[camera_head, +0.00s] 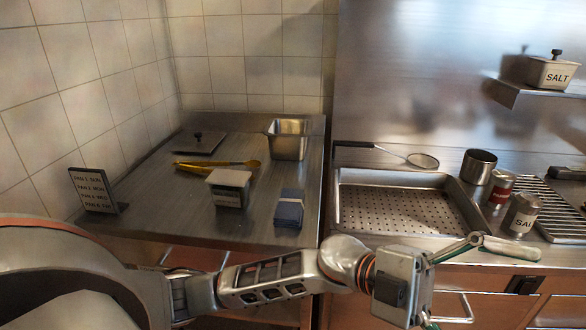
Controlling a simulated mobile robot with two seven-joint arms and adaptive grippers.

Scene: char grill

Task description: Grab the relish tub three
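A white-lidded tub (231,190) with a dark greenish body and a pale label stands upright on the left steel counter. Its label is too small to read, so I cannot tell whether it is relish tub three. No other tub of this kind shows. My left gripper (473,284) is at the lower right, in front of the right counter's edge, well to the right of the tub. Its fingers are spread and nothing shows between them; the lower finger is mostly cut off by the frame. My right gripper is not in view.
Blue box (290,208), yellow tongs (215,165), steel pan (288,139), flat handled lid (199,142) and pan sign (95,190) surround the tub. A perforated tray (345,205), salt can (522,213), red-labelled can (500,188) and grill (565,215) occupy the right counter.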

